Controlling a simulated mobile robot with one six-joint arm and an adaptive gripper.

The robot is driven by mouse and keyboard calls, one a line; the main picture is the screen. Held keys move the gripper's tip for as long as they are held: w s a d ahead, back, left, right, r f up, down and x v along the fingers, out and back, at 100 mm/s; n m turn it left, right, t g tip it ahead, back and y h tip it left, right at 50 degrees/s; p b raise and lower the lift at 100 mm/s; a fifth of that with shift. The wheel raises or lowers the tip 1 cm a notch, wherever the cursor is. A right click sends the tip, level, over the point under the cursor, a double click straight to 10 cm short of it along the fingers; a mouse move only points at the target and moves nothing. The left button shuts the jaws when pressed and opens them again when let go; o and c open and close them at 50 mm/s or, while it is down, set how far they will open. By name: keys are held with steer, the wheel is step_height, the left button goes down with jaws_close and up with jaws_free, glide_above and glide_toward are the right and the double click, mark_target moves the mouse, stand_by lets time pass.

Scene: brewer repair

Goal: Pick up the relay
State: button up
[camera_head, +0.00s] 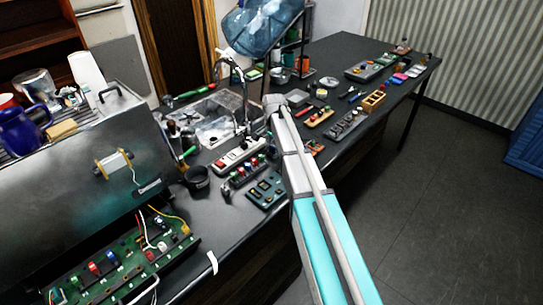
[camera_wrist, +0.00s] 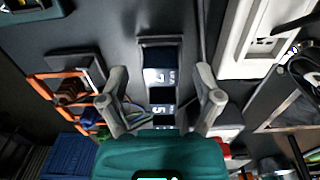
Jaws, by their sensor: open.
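My gripper (camera_wrist: 159,80) is open in the wrist view, with its two grey fingers spread apart and nothing held between them. A row of dark blocks with white markings (camera_wrist: 161,76) lies in the gap between the fingers, beyond the tips. One of these may be the relay, but I cannot tell for sure. In the head view my arm reaches over the dark workbench (camera_head: 330,55) and hides what is under its far end.
An orange-framed tray (camera_wrist: 62,78) with small parts is left of the fingers. A white power strip (camera_wrist: 250,40) is at right and also shows in the head view (camera_head: 238,156). A metal brewer (camera_head: 85,165) with an exposed green circuit board (camera_head: 125,262) stands at left.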

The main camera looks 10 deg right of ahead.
steer(key=shift+f, duration=0.5)
steer(key=c, duration=1.1)
steer(key=shift+r, duration=0.2)
steer(key=shift+c, duration=0.2)
step_height(320, 180, up, 3)
steer(key=p, duration=0.2)
steer(key=shift+f+p, duration=0.1)
steer(key=shift+p, duration=0.25)
steer(key=s+d+r+p, duration=0.2)
steer(key=s+r+p, duration=0.8)
steer(key=s, duration=0.4)
steer(key=shift+f, duration=0.15)
